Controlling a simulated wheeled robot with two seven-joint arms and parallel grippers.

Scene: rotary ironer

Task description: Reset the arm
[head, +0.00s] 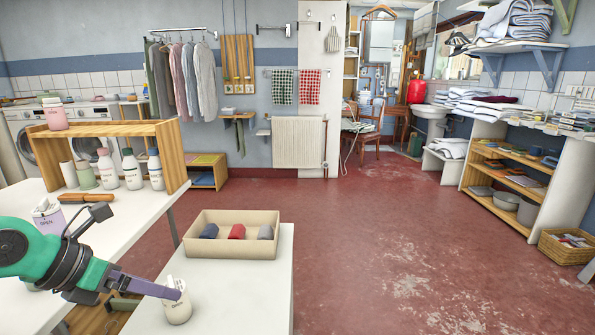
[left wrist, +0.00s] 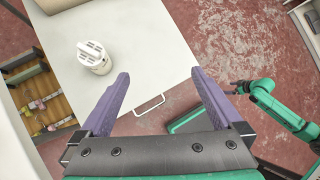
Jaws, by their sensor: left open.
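My left gripper (head: 150,287) comes in from the left in the head view, low over the small white table. In the left wrist view its two purple fingers (left wrist: 163,100) stand wide apart with nothing between them. A white lidded bottle (head: 178,306) stands upright on the small table by the fingertips. The left wrist view shows this bottle (left wrist: 94,58) to the left of the fingers, apart from them. My green right arm (left wrist: 285,110) shows at the right of that view; its gripper (left wrist: 238,87) is too small to read.
A tan box (head: 232,249) with several rolled cloths sits at the back of the small white table (head: 250,290). At left, a wooden shelf (head: 172,160) with several white bottles stands on a larger table (head: 135,222).

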